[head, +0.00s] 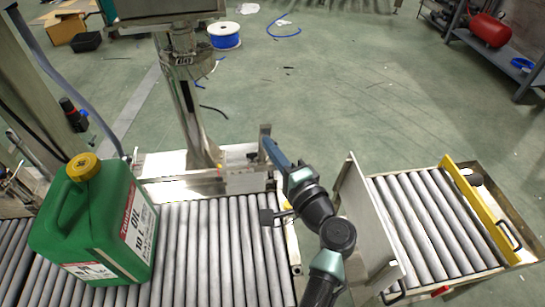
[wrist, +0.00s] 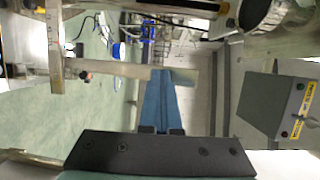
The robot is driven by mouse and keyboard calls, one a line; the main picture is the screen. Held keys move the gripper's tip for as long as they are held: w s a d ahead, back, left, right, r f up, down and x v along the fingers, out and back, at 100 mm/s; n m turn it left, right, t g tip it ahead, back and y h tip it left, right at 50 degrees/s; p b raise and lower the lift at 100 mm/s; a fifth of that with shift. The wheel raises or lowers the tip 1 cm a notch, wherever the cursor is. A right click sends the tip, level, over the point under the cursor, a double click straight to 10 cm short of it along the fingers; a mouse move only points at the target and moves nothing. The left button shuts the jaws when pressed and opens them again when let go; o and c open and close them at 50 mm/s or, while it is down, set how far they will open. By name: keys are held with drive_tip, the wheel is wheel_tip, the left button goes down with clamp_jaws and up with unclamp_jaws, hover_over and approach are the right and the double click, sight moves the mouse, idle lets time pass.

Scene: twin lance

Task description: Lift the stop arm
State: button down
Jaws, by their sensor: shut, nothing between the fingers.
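My gripper (head: 269,147) is shut, with its blue fingers together and nothing between them. In the head view its tips are beside a short grey metal upright (head: 265,131) at the conveyor's far edge. In the wrist view the fingers (wrist: 162,80) reach the right end of a pale bar (wrist: 115,70), which may be the stop arm. I cannot tell whether they touch it. The bar runs to a metal bracket (wrist: 56,45) at the left. A green oil can (head: 95,225) with a yellow cap stands upright on the roller conveyor (head: 215,250), left of my gripper.
A flat grey panel (head: 366,222) stands between my arm and a second roller section (head: 430,228) with a yellow bar (head: 478,207). A metal column (head: 188,105) rises behind the conveyor. A grey control box (wrist: 280,105) is at the right in the wrist view.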

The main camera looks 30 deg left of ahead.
drive_tip(key=shift+w+a+r, duration=0.3)
drive_tip(key=shift+w+r, duration=0.05)
drive_tip(key=shift+r, duration=0.05)
drive_tip(key=shift+w+a+r+b, duration=0.1)
drive_tip(key=shift+w+a+r, duration=0.35)
drive_tip(key=shift+w, duration=0.25)
drive_tip(key=shift+w+a+r+b, duration=0.15)
drive_tip(key=shift+w+a+r, duration=0.15)
drive_tip(key=shift+w+a, duration=0.3)
drive_tip(key=shift+w+a+r+b, duration=0.1)
drive_tip(key=shift+w+a+r, duration=0.3)
drive_tip(key=shift+w, duration=0.4)
drive_tip(key=shift+w+a+r+b, duration=0.1)
drive_tip(key=shift+w+a+b, duration=0.3)
drive_tip(key=shift+w, duration=0.1)
drive_tip(key=shift+w+a+r+b, duration=0.1)
drive_tip(key=shift+w+a+b, duration=0.2)
drive_tip(key=shift+w, duration=0.2)
drive_tip(key=shift+w+a+r+b, duration=0.2)
drive_tip(key=shift+w+a+b, duration=0.2)
drive_tip(key=shift+w, duration=0.2)
drive_tip(key=shift+w+a+r+b, duration=0.2)
drive_tip(key=shift+w+a+b, duration=0.2)
drive_tip(key=shift+w, duration=0.2)
drive_tip(key=shift+d, duration=0.15)
